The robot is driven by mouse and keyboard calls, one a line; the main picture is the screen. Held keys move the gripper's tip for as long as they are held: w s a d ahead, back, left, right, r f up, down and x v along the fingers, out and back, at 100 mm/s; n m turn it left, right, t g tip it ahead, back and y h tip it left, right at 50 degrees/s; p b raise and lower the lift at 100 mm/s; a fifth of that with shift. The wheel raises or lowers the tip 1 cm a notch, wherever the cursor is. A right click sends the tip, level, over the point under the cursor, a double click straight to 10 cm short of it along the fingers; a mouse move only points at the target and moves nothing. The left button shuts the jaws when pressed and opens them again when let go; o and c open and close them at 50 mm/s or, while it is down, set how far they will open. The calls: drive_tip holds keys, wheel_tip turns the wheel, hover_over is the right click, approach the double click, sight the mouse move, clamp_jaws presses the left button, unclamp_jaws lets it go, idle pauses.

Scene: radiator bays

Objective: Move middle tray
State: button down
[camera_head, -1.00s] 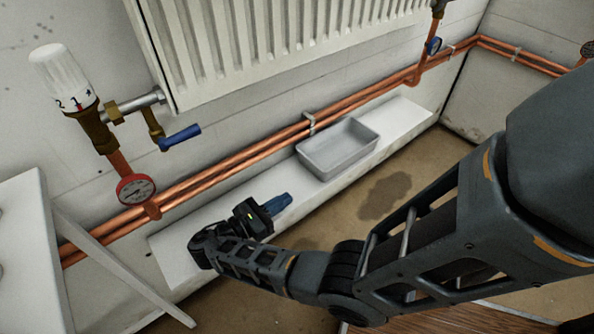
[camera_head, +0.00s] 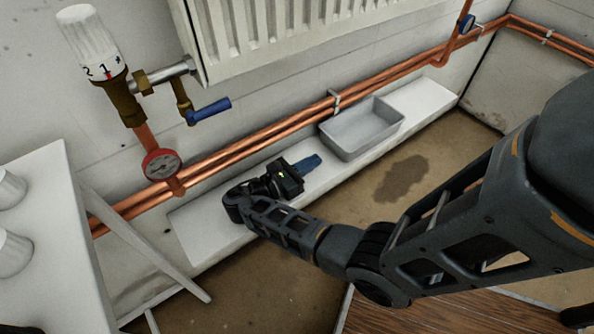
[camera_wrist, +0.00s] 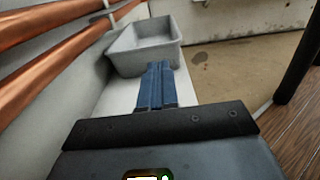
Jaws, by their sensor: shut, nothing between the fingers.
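The grey tray (camera_head: 361,131) stands on the white ledge (camera_head: 205,229) under the radiator, close to the copper pipes. It looks empty in both views. My gripper (camera_head: 311,163) is low over the ledge, to the left of the tray, with its blue fingers pointing at it. In the wrist view the tray (camera_wrist: 144,50) is straight ahead of my gripper (camera_wrist: 158,72). The fingers are together and hold nothing. The fingertips look close to the tray's near wall; I cannot tell whether they touch it.
Copper pipes (camera_head: 270,134) run along the wall behind the ledge. A valve with a white knob (camera_head: 88,38), a blue lever (camera_head: 209,111) and a red gauge (camera_head: 161,166) stand at left. A white table (camera_head: 40,200) is at far left. A dark stain (camera_head: 404,178) marks the floor.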

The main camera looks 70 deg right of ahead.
drive_tip(key=b+x, duration=0.1)
drive_tip(key=x, duration=0.6)
drive_tip(key=shift+s+d, duration=0.1)
drive_tip(key=p, duration=0.3)
approach(397, 113)
drive_tip(key=b+x, duration=0.5)
drive_tip(key=x, duration=0.7)
drive_tip(key=shift+f, duration=0.15)
drive_tip(key=shift+s+d+r, duration=0.2)
drive_tip(key=shift+d, duration=0.2)
drive_tip(key=p+v, duration=0.3)
drive_tip(key=v, duration=0.9)
drive_tip(key=shift+w+a, duration=0.2)
drive_tip(key=shift+w, duration=0.05)
drive_tip(key=shift+w+a, duration=0.35)
drive_tip(key=shift+a, duration=0.3)
